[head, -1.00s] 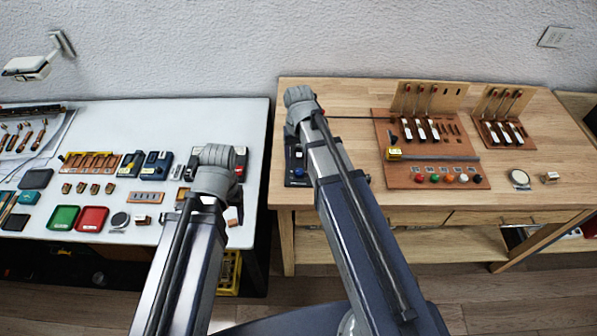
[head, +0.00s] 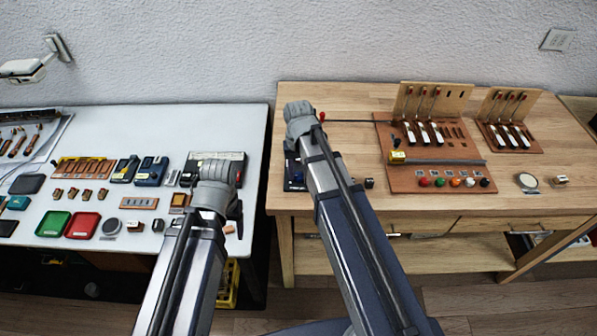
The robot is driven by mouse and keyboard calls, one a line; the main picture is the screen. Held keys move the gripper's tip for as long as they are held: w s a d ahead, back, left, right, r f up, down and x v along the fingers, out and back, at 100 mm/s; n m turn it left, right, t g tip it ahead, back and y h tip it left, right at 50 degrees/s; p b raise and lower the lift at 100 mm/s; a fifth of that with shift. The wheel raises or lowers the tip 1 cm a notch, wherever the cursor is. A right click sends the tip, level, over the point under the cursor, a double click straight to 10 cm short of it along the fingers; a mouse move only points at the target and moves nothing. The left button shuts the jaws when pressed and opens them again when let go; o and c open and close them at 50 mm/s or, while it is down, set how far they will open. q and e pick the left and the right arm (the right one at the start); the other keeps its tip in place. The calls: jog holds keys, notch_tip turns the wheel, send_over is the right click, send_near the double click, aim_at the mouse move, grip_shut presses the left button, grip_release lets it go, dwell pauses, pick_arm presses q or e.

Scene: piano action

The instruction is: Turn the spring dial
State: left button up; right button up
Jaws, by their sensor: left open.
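I cannot pick out the spring dial with certainty. A dark blue block (head: 293,172) at the front left of the wooden bench is partly hidden behind my right arm. A black device (head: 232,157) on the white table is partly covered by my left wrist. My left gripper (head: 237,212) is mostly hidden beyond its grey wrist, over the front right of the white table; the little that shows is dark, and it is open. I see nothing held in it. My right gripper is hidden behind its arm at the bench's left end.
The white table (head: 140,110) holds a green tray (head: 53,223), a red tray (head: 83,226), a round disc (head: 112,226) and several small boxes. The wooden bench (head: 330,95) carries a brown board (head: 440,180) with coloured knobs. A gap separates the two tables.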

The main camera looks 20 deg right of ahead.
grip_shut()
jog(key=shift+m, duration=1.3)
jog(key=o, duration=0.5)
grip_release()
jog(key=shift+r, duration=0.15)
